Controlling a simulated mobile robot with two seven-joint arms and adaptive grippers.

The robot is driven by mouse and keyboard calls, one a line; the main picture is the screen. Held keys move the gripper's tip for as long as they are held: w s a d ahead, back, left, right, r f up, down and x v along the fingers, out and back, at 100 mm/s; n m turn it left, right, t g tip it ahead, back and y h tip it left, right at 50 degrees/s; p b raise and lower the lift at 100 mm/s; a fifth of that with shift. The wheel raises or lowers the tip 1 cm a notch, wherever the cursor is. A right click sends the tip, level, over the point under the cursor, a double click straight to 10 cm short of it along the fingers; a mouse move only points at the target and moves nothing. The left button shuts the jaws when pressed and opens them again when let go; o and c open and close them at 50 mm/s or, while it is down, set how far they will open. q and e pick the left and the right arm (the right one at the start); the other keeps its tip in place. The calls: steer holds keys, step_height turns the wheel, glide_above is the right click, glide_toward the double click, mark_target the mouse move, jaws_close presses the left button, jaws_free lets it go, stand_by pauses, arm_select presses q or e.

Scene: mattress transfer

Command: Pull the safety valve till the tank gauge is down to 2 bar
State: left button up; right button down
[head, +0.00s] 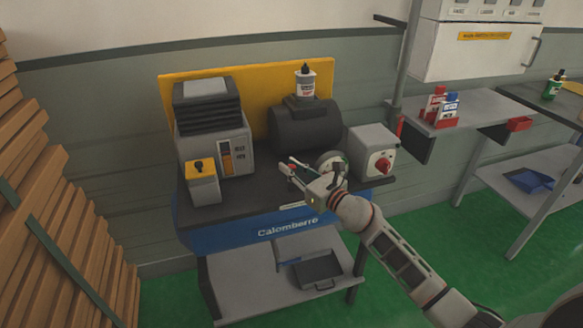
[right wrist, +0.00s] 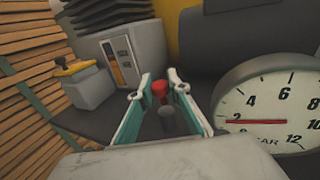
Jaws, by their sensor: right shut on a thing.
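The safety valve shows in the right wrist view as a small red knob (right wrist: 160,89) on a grey stem. My right gripper (right wrist: 160,82) has its two teal fingers closed on either side of this knob. In the head view my right gripper (head: 288,170) is over the bench, in front of the dark tank (head: 305,126). The gauge (head: 330,159) is partly hidden by my wrist. My left gripper is out of view.
A grey compressor unit (head: 215,140) and a small yellow-topped box (head: 203,184) stand left on the bench (head: 240,238). A grey box with a red switch (head: 374,150) is close on the right. Stacked wood (head: 45,190) is at far left.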

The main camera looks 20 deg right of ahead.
steer(key=c, duration=1.9)
jaws_free()
steer(key=shift+r, duration=0.1)
steer(key=v, duration=1.2)
steer(key=shift+s, duration=0.1)
